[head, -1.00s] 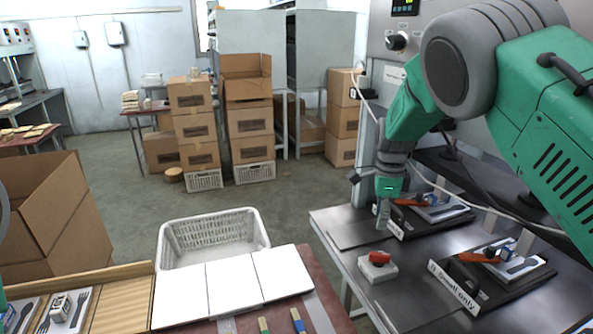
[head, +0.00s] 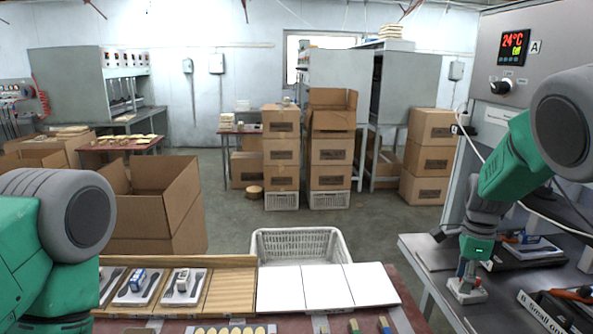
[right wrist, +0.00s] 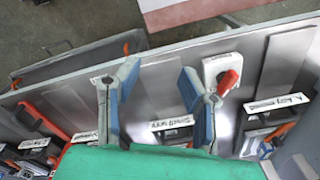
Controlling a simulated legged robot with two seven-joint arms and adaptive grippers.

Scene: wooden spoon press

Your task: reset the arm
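My right gripper (head: 466,270) points down above the metal bench at the right of the head view. In the right wrist view the same gripper (right wrist: 160,76) has its two blue-padded fingers wide apart with nothing between them. A white block with a red switch (right wrist: 223,76) lies just right of the right finger there, outside the gap. In the head view this white block (head: 467,292) shows right below the gripper; whether they touch cannot be told. My left arm enters at the left of the head view; its gripper is outside the picture.
The metal bench (head: 425,278) carries black presses with labels (head: 540,312). White panels (head: 314,287) lie on the near table, beside a wooden rack with cutlery trays (head: 186,285). A white basket (head: 300,243) stands behind. An open carton (head: 150,205) stands at left.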

